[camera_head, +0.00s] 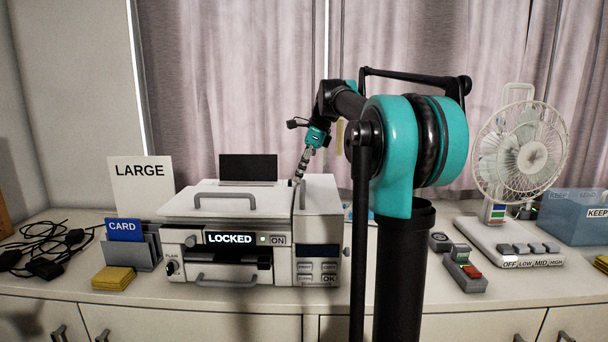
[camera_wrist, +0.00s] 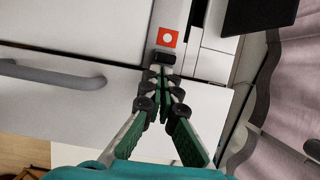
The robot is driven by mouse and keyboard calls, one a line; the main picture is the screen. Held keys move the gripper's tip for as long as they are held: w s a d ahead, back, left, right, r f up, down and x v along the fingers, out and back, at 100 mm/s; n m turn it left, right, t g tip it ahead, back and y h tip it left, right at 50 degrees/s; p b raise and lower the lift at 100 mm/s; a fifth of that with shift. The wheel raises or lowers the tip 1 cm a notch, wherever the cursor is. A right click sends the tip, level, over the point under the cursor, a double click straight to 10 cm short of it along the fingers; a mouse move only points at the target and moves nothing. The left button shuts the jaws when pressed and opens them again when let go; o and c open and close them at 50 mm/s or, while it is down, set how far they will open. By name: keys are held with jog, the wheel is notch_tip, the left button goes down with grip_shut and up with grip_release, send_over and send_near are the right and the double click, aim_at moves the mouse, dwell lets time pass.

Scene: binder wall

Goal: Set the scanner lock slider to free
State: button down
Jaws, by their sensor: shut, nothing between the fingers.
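The scanner (camera_head: 322,200) is a white machine on the counter, with a grey handle on its lid and a front display reading LOCKED. In the wrist view, a small dark knob (camera_wrist: 165,58), which looks like the lock slider, sits on its top beside a red square with a white dot (camera_wrist: 167,38). My gripper (camera_head: 298,180) points down at the top of the scanner, right of the lid handle. In the wrist view my gripper (camera_wrist: 161,72) is shut and empty, its tips right at the knob. I cannot tell whether they touch it.
A LARGE sign (camera_head: 143,184), a blue CARD in a grey holder (camera_head: 145,250) and yellow pads (camera_head: 113,278) stand left of the scanner. A fan (camera_head: 520,150) and a blue bin (camera_head: 575,222) stand at the right. Black cables (camera_head: 45,250) lie far left.

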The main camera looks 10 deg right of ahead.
jog(key=shift+a, duration=0.1)
jog(key=shift+w+a, duration=0.2)
jog(key=shift+a, duration=0.7)
jog(key=shift+w+a, duration=0.2)
jog(key=shift+a, duration=0.65)
